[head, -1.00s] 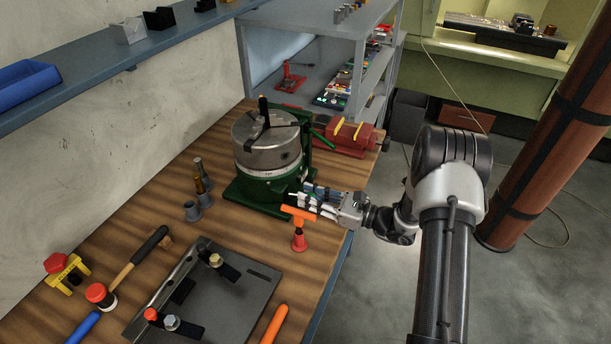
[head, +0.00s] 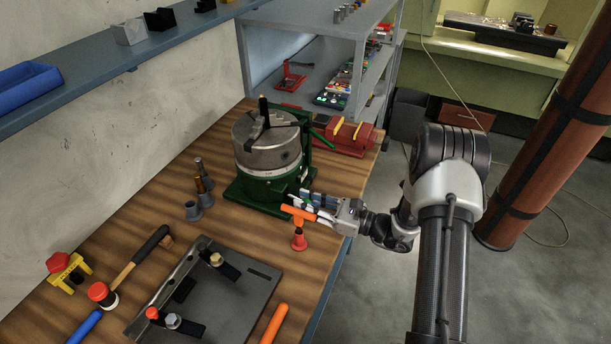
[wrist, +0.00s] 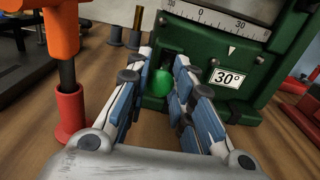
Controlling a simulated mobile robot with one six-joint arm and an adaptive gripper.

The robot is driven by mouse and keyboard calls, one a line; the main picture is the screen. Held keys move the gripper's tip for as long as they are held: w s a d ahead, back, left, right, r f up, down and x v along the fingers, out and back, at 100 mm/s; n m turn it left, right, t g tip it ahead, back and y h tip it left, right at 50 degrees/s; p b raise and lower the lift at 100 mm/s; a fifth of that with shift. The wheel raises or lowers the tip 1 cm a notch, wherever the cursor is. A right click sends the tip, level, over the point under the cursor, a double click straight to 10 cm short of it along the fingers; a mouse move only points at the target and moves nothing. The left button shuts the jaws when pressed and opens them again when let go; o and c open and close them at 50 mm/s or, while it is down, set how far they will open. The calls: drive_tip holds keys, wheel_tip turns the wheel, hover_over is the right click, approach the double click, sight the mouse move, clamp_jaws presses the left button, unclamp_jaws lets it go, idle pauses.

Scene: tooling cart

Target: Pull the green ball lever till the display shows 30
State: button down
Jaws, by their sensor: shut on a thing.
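The green rotary table with its steel chuck (head: 268,145) stands on the wooden bench. In the wrist view, the green ball (wrist: 161,83) of the lever is between the fingers of my gripper (wrist: 163,82), low on the green housing (wrist: 250,65). My gripper also shows in the head view (head: 312,204) at the front of the housing, shut on the ball. The lever's rod is mostly hidden. The white scale (wrist: 218,18) shows 0 and 30 marks, and the white pointer (wrist: 232,50) is close to the right-hand 30. A white plate (wrist: 227,78) reads 30°.
An orange-handled red tool (head: 299,238) stands upright just in front of my gripper, close to the left finger in the wrist view (wrist: 69,115). Grey holders (head: 192,211) stand left of the chuck. A red vise (head: 345,138) is behind. A dark plate (head: 235,295) lies in front.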

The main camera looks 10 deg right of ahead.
drive_tip(key=shift+s+a, duration=0.5)
drive_tip(key=shift+a, duration=0.15)
drive_tip(key=shift+w+d, duration=0.1)
drive_tip(key=c, duration=1.3)
unclamp_jaws()
drive_tip(key=shift+d, duration=0.1)
drive_tip(key=shift+v, duration=3.5)
